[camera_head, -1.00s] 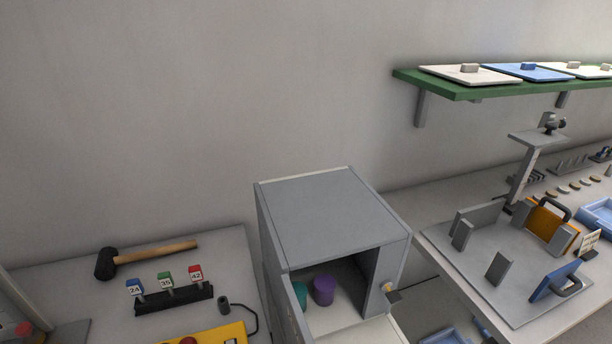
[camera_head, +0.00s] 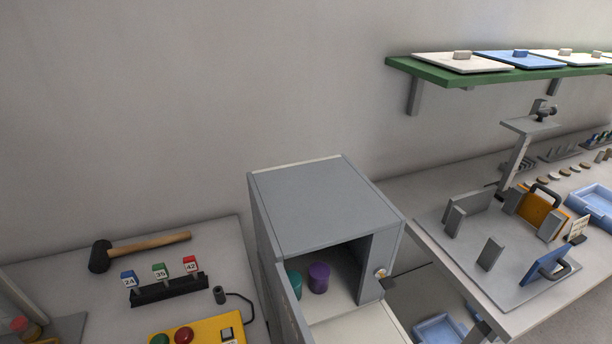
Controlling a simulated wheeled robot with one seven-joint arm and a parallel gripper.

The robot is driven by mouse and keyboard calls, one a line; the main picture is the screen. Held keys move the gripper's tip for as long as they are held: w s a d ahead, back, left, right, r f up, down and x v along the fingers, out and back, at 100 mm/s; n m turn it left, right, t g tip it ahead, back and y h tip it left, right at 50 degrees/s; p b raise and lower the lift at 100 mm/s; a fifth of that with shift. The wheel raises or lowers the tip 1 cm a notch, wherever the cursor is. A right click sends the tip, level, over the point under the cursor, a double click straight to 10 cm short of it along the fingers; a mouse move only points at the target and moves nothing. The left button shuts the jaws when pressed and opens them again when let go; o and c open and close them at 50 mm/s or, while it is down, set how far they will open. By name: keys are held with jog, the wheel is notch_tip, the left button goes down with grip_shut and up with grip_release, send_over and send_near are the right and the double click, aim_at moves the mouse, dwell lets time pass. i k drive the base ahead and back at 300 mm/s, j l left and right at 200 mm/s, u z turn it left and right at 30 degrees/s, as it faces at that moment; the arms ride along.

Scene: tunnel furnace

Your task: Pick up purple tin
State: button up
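The purple tin (camera_head: 319,278) stands upright inside an open grey cabinet (camera_head: 322,205), on its floor. A teal tin (camera_head: 294,283) stands just left of it and is partly hidden by the cabinet's open door (camera_head: 287,290). The front of the purple tin is in clear view. My gripper is not in view.
A left table holds a hammer (camera_head: 138,247), a rack of numbered tags (camera_head: 166,290) and a yellow button box (camera_head: 195,331). A right bench carries a grey fixture plate (camera_head: 475,262). A green shelf (camera_head: 440,72) hangs above. A blue tray (camera_head: 438,330) sits low, right of the cabinet.

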aim_at(319, 273)
jog(key=i+l, duration=0.1)
jog(key=l, duration=0.75)
jog(key=i+l, duration=0.15)
jog(key=l, duration=0.25)
jog(key=l+u, duration=0.25)
jog(key=u, duration=0.15)
jog(key=l+u, duration=0.25)
jog(key=u, duration=0.15)
jog(key=l+u, duration=0.25)
jog(key=u, duration=0.2)
